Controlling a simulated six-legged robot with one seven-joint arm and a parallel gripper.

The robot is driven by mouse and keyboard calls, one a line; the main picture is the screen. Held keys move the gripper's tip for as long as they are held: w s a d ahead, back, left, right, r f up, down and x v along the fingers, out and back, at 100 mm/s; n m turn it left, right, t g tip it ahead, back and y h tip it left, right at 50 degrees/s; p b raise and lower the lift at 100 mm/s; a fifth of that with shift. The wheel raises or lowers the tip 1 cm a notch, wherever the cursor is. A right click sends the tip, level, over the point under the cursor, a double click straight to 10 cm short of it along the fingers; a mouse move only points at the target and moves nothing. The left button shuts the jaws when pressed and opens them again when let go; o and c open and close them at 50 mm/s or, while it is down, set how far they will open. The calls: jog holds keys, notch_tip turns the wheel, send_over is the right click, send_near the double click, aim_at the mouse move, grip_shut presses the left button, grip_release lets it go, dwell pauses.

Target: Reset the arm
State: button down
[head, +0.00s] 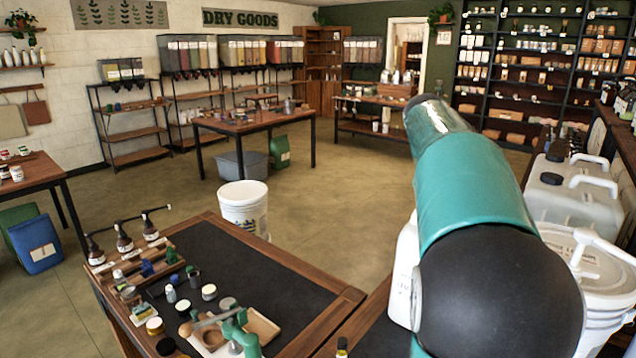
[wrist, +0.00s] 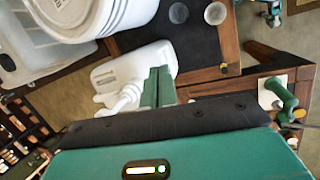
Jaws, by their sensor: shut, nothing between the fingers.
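My gripper (wrist: 158,88) shows in the wrist view as two green fingers side by side, closed with nothing between them. It is in front of a white jug (wrist: 133,72) in that view; I cannot tell whether they touch. In the head view my teal and black arm rises over the right side, and the gripper itself is not visible. Part of the white jug (head: 403,270) shows there beside my arm, the rest hidden behind it.
A white bucket (wrist: 88,16) and a translucent jug (wrist: 28,40) are close in the wrist view. A wooden table (head: 290,280) with a dark top holds small jars, pump bottles and a green hand tool (head: 238,332). A white bucket (head: 244,208) stands behind it. Open floor lies beyond.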

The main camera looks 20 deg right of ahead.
jog(key=s+a+f+m+t+y, duration=0.1)
jog(key=s+a+f+t, duration=0.1)
jog(key=a, duration=0.8)
jog(key=s+a+f+t+y, duration=0.1)
jog(key=s+a+f+t, duration=0.1)
jog(key=a, duration=0.8)
jog(key=s+a+f+m+t+y, duration=0.1)
jog(key=s+a+f, duration=0.3)
jog(key=a, duration=0.3)
jog(key=s+a+f+m+t, duration=0.1)
jog(key=s+a+f, duration=0.3)
jog(key=a, duration=0.3)
jog(key=shift+s+f+m+t+y, duration=0.3)
jog(key=shift+s+t+y, duration=0.1)
jog(key=shift+s, duration=0.15)
